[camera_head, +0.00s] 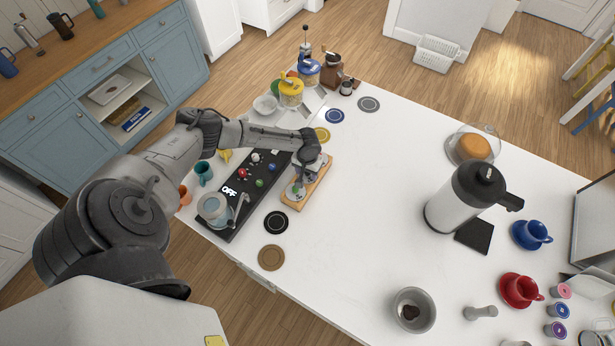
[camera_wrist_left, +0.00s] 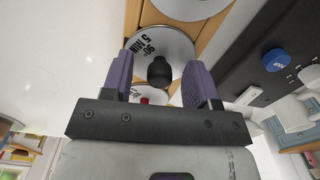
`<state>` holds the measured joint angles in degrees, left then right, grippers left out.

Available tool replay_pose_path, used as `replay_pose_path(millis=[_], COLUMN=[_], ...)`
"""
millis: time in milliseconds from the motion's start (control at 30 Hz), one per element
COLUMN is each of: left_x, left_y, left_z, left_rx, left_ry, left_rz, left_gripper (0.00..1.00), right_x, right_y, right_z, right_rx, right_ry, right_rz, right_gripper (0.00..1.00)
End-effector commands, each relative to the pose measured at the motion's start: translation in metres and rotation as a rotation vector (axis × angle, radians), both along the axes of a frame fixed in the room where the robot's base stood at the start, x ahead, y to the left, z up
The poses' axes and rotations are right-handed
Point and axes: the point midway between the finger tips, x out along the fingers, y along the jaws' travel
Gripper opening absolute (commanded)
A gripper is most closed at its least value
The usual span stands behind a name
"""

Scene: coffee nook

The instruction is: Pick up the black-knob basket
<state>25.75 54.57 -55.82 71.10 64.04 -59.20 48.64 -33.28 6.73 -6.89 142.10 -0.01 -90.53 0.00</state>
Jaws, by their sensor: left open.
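The black-knob basket (camera_wrist_left: 150,48) shows in the left wrist view as a round pale lid printed "90° 5 MIN" with a black knob (camera_wrist_left: 160,70) on it. It sits in a wooden rack (camera_wrist_left: 213,30), which also shows in the head view (camera_head: 287,206). My left gripper (camera_wrist_left: 160,62) is open, with one finger on each side of the black knob. I cannot tell whether the fingers touch it. In the head view my left gripper (camera_head: 309,167) is over the rack and hides part of it. My right gripper is not in view.
A black panel (camera_head: 235,212) with coloured knobs and "OFF" lies left of the rack, with a glass kettle (camera_head: 212,208) on it. Round coasters (camera_head: 276,222) lie nearby. Jars and a grinder (camera_head: 331,72) stand behind.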

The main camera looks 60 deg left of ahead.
Motion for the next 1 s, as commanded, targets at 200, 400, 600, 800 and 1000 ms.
replay_pose_path(millis=[200,400,600,800,1000], left_x=[0.0001,0.0,-0.0001,-0.0002,-0.0001], left_y=[0.0004,0.0004,0.0003,0.0003,0.0003], left_z=[-0.0019,-0.0018,-0.0017,-0.0017,-0.0015], left_rx=[0.001,0.001,0.0,0.0,0.0], left_ry=[-0.001,-0.001,0.0,0.0,0.0], left_rz=[0.0,0.0,0.0,0.0,0.0], left_gripper=[0.54,0.41,0.21,0.02,0.0], right_x=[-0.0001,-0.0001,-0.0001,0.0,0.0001], right_y=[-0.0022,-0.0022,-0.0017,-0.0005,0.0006], right_z=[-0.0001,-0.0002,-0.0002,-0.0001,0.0], right_rx=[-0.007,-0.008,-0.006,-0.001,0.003], right_ry=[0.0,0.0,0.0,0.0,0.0], right_rz=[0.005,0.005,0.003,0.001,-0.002], right_gripper=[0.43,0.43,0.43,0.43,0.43])
